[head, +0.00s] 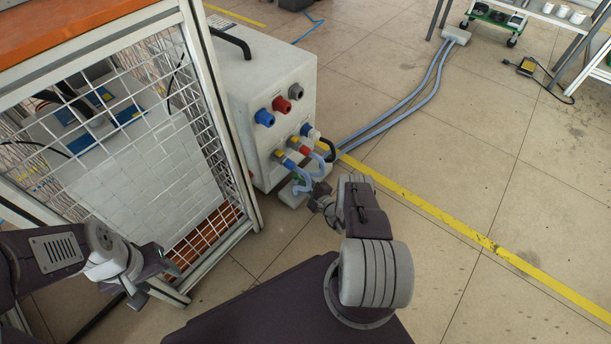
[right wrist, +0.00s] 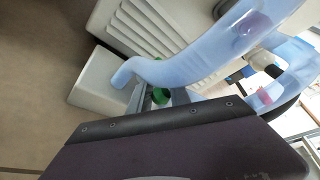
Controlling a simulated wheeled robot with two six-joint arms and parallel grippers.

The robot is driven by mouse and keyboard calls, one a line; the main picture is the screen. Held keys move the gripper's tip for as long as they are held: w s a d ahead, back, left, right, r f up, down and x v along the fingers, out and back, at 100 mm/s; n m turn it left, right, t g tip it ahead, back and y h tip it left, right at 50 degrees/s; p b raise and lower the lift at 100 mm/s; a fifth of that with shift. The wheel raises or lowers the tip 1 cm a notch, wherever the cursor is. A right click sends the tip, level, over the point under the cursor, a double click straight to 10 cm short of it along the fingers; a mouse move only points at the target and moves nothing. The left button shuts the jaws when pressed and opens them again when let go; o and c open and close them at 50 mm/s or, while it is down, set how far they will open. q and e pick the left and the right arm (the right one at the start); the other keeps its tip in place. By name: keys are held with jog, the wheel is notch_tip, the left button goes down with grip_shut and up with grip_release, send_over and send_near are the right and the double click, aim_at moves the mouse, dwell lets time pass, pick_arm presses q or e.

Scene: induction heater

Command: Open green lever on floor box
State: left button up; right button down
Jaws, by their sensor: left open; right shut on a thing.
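The white floor box (head: 291,196) sits on the floor at the foot of the grey cabinet; it also shows in the right wrist view (right wrist: 98,80). The green lever (right wrist: 160,97) is on the box's side, beside a thick pale blue hose (right wrist: 205,62) that enters the box. My right gripper (right wrist: 172,98) is at the lever, with its fingers shut on it; the lever is partly hidden by the fingers and the gripper's dark body. In the head view my right gripper (head: 316,197) is low beside the box. My left gripper (head: 156,282) is open and empty, near the cage's lower corner.
The grey cabinet (head: 268,85) carries blue, red and grey connectors and hoses. A white mesh cage (head: 165,110) with an orange top stands at the left. Two hoses run across the floor to the back right.

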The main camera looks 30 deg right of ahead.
jog(key=shift+a+h, duration=0.15)
jog(key=shift+h, duration=0.15)
jog(key=c, duration=1.5)
grip_release()
jog(key=shift+s, duration=0.1)
jog(key=p+v, duration=0.6)
jog(key=v, duration=0.3)
